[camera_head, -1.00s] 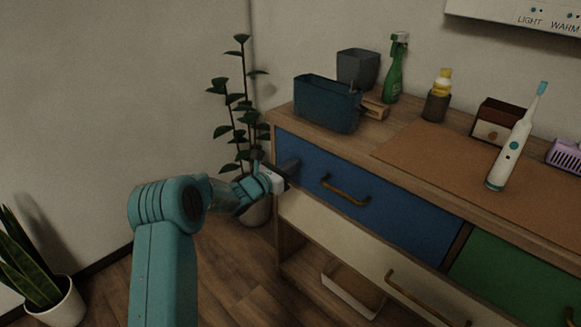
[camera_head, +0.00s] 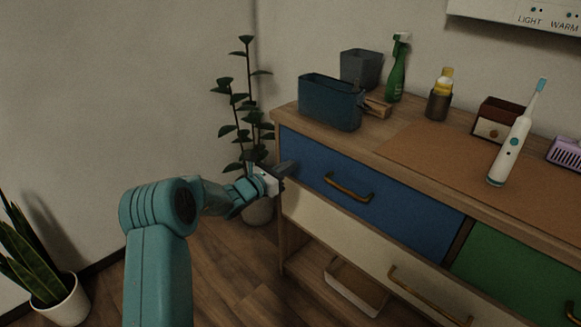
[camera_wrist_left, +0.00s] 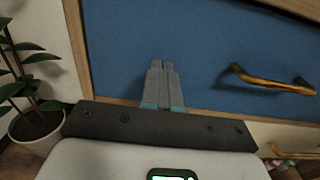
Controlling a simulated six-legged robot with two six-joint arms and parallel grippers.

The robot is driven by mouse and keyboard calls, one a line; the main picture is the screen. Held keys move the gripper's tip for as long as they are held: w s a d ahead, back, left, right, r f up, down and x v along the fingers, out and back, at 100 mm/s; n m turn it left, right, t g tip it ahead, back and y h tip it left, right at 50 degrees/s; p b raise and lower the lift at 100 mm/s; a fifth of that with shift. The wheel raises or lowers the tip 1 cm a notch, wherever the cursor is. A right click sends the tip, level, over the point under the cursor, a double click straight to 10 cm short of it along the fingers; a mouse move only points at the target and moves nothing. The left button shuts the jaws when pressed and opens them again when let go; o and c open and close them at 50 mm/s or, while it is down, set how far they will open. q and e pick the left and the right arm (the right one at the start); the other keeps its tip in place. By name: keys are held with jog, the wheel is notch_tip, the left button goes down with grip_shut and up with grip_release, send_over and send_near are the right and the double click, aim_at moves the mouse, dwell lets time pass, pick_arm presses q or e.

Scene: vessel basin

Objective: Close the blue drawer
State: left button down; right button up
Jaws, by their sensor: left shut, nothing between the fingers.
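The blue drawer (camera_head: 375,200) is in the cabinet's top row at the left, with a brass handle (camera_head: 348,187) on its front. Its front looks about level with the cabinet frame in the head view. My left gripper (camera_head: 288,168) is shut and empty, its fingertips at the left end of the blue front. In the left wrist view the shut fingers (camera_wrist_left: 160,80) point at the blue drawer front (camera_wrist_left: 205,55), left of the brass handle (camera_wrist_left: 270,82). I cannot tell whether the tips touch it. My right gripper is not in view.
A cream drawer (camera_head: 350,235) lies below and a green drawer (camera_head: 515,270) to the right. The cabinet top holds a dark blue bin (camera_head: 330,103), a green spray bottle (camera_head: 398,70) and an electric toothbrush (camera_head: 512,148). A tall plant (camera_head: 240,110) stands left of the cabinet.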

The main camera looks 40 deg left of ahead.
pick_arm(q)
jog(key=s+a+p, duration=0.1)
jog(key=s, duration=0.9)
jog(key=shift+s+f, duration=0.15)
jog(key=shift+f, duration=0.1)
jog(key=shift+d, duration=0.1)
